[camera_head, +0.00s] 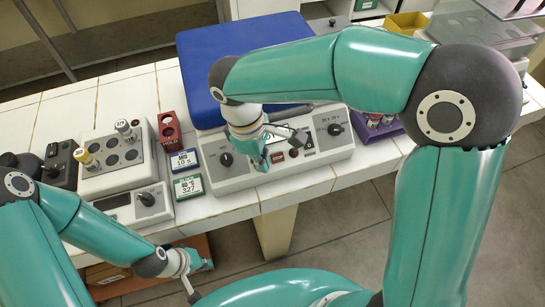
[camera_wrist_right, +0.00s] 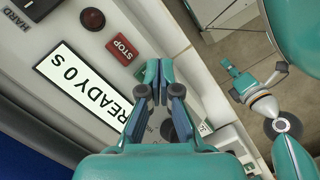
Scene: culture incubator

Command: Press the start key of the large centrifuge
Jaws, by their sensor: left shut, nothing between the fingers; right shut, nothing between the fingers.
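The large centrifuge (camera_head: 235,38) has a blue lid and a pale sloped front panel with knobs, a display and keys. My right gripper (camera_head: 262,164) is shut and empty, in front of the panel's middle. In the right wrist view its fingertips (camera_wrist_right: 152,78) are over the panel, next to the red STOP key (camera_wrist_right: 122,50). The display (camera_wrist_right: 82,88) reads READY 0 S. Whether the fingertips touch the panel I cannot tell. My left gripper (camera_head: 192,286) is shut and empty, low at the front, away from the centrifuge.
A red round lamp or button (camera_wrist_right: 92,19) is near STOP. Left of the centrifuge are two small signs, one dark blue (camera_head: 184,162) and one green (camera_head: 188,187), a red holder (camera_head: 169,128) and a block with capped tubes (camera_head: 115,155). A purple rack (camera_head: 378,130) stands right.

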